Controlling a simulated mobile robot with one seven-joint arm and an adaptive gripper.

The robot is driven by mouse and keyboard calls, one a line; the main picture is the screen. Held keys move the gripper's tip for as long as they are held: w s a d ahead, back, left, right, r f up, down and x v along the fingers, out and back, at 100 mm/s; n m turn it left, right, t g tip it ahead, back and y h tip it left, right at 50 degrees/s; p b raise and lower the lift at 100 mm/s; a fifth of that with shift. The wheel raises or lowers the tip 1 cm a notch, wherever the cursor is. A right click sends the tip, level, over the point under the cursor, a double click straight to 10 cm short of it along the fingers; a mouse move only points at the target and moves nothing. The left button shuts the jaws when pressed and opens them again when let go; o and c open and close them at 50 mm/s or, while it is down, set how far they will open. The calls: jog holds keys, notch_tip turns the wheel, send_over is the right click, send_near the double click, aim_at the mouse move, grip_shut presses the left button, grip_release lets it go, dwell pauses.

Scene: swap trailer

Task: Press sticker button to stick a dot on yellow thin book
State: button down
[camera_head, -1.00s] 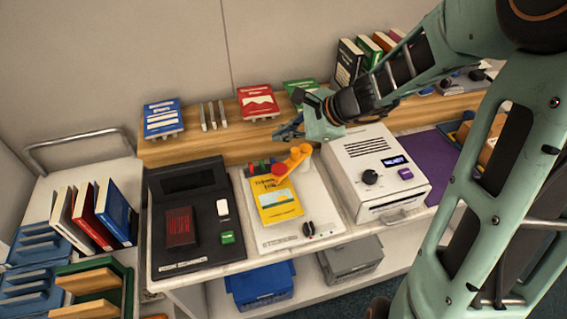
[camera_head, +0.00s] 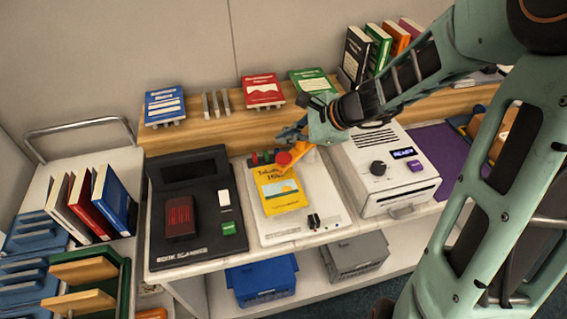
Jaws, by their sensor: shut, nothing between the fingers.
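The yellow thin book (camera_head: 281,197) lies flat on the white sticker station (camera_head: 322,197) in the middle of the counter. An orange arm (camera_head: 291,150) with a red round button (camera_head: 283,158) reaches over the book's top edge. My gripper (camera_head: 288,136) is shut and empty, just above and behind the red button and orange arm. Its fingertips point left and partly cover the orange arm. I cannot tell whether they touch it. No dot can be made out on the visible cover.
A black book scanner (camera_head: 157,225) stands left of the station, and a white machine (camera_head: 403,197) with a dial stands right. Behind is a wooden shelf (camera_head: 222,126) with books on stands. Blue and grey bins (camera_head: 261,280) sit below.

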aim_at(279, 156)
jog(key=shift+f+b, duration=1.4)
jog(key=shift+f, duration=0.55)
jog(key=shift+f+b, duration=0.4)
jog(key=shift+b, duration=0.15)
jog(key=shift+f+b, duration=0.75)
dwell(0.5)
jog(key=shift+r, duration=0.1)
jog(key=shift+r+p, duration=0.9)
jog(key=shift+r, duration=0.2)
notch_tip(279, 156, up, 5)
jog(key=p, duration=0.4)
